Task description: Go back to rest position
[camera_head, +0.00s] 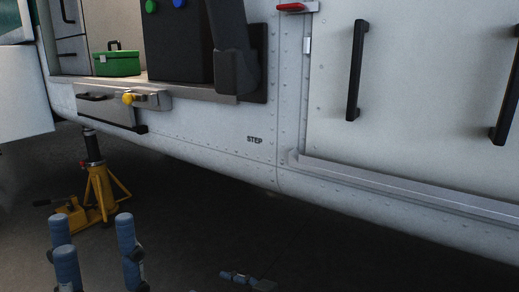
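My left gripper (95,235) is at the bottom left, with its blue fingers pointing up and spread apart. It is open and nothing shows between the fingers. It appears in front of the yellow jack in the picture. A small blue and dark part (245,279) at the bottom middle seems to belong to my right gripper. Only a little of it shows, so I cannot tell whether it is open or shut.
The white helicopter side (210,125) fills the upper view, with dark door handles (355,70). A green case (116,64) sits in the open doorway, above a yellow knob (128,99). A yellow jack (101,190) stands on the dark floor (300,235), clear at the lower middle.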

